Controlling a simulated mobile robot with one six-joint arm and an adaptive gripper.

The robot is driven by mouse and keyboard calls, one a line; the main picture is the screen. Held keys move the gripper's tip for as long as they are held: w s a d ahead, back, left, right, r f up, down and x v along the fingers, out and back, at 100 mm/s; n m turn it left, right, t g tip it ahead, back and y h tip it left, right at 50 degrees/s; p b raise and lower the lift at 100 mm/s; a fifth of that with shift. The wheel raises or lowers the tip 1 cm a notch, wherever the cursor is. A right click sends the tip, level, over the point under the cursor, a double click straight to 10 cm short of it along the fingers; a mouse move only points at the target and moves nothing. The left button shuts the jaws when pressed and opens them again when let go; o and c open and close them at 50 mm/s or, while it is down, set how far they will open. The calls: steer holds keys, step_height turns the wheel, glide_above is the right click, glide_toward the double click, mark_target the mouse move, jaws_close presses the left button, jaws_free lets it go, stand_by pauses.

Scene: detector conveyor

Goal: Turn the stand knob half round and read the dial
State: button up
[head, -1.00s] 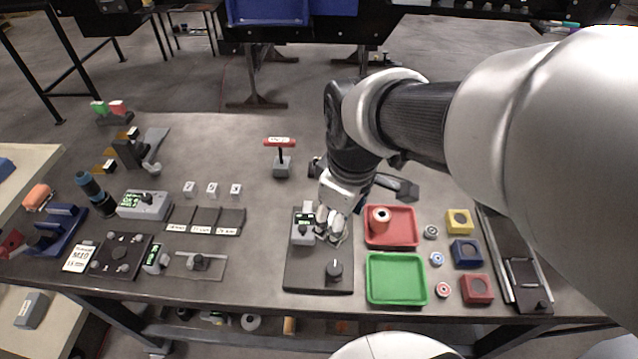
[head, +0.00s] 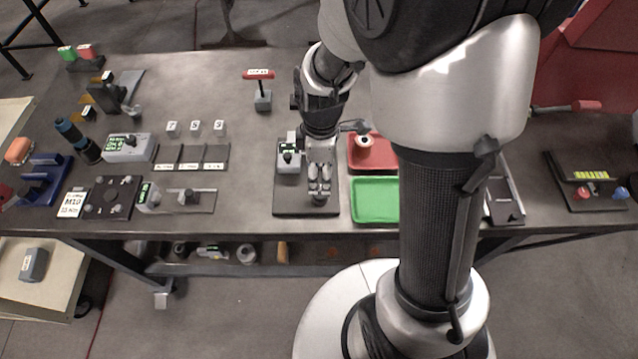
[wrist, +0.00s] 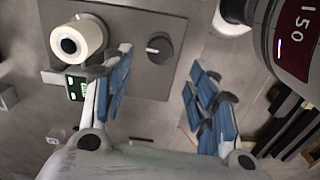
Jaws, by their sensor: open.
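The stand is a dark flat plate (head: 290,202) on the bench in the head view, with a grey box with a small green display (head: 289,157) at its back left. Its round black knob (wrist: 159,47) has a pale pointer line and shows clear in the wrist view. My gripper (head: 319,190) points down over the front of the plate. In the wrist view my gripper (wrist: 160,62) is open, fingers on either side of the knob's place in the picture, nothing between them. The green display (wrist: 76,88) is partly visible there, its reading illegible.
A green tray (head: 375,218) and a red tray (head: 358,166) stand just right of the plate. A sliding fixture (head: 190,200) lies to its left. In the wrist view, a white cylinder (wrist: 78,40) stands near the display, and a dark rounded part marked 150 (wrist: 298,40) fills the upper right.

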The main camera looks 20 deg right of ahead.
mark_target(320, 191)
step_height(320, 191, down, 8)
steer(key=shift+r+b, duration=0.15)
steer(key=shift+b, duration=0.65)
steer(key=shift+c, duration=0.3)
steer(key=c, duration=1)
